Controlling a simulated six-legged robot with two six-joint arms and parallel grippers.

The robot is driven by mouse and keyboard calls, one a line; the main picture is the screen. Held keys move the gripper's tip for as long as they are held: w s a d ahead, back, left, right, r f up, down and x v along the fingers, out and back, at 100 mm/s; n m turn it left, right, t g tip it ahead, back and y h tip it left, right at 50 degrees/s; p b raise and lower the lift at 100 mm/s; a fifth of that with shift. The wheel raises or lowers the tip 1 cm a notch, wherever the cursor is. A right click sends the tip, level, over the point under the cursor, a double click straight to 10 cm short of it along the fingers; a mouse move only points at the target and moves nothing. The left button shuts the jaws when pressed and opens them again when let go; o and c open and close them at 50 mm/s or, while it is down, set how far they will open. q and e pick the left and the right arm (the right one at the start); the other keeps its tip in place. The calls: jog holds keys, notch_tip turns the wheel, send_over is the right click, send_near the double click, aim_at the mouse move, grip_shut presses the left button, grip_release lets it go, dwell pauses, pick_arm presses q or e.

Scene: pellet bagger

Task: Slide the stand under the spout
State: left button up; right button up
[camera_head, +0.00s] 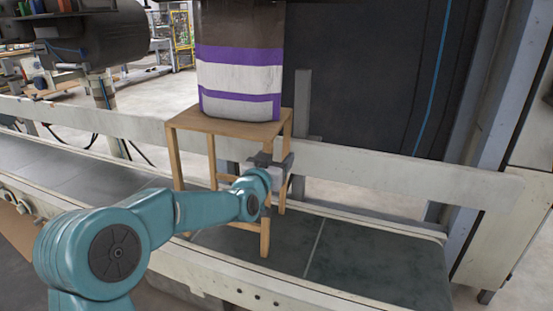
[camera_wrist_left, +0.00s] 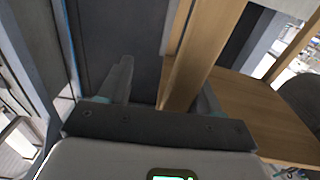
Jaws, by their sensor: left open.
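The wooden stand (camera_head: 188,121), a stool with thin legs, is upright on the dark conveyor belt. A bag (camera_head: 240,80) with white and purple bands and a brown upper part rests on its top. No spout can be told apart; the bag's upper end is cut off by the frame. My left gripper (camera_head: 283,164) is at the stand's right-hand legs, below its top. In the left wrist view a wooden leg (camera_wrist_left: 208,50) passes between the open fingers, nearer the right one; contact is unclear. My right gripper is not in view.
The conveyor belt (camera_head: 370,268) is clear to the right of the stand and also to the left. A pale rail (camera_head: 400,172) runs behind the stand. A dark panel (camera_head: 370,80) stands beyond it, with a grey post at the right.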

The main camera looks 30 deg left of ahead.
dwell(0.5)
pick_arm(q)
jog(key=s+d+p, duration=0.1)
jog(key=s+d, duration=0.2)
jog(key=s, duration=1.3)
jog(key=shift+c, duration=0.7)
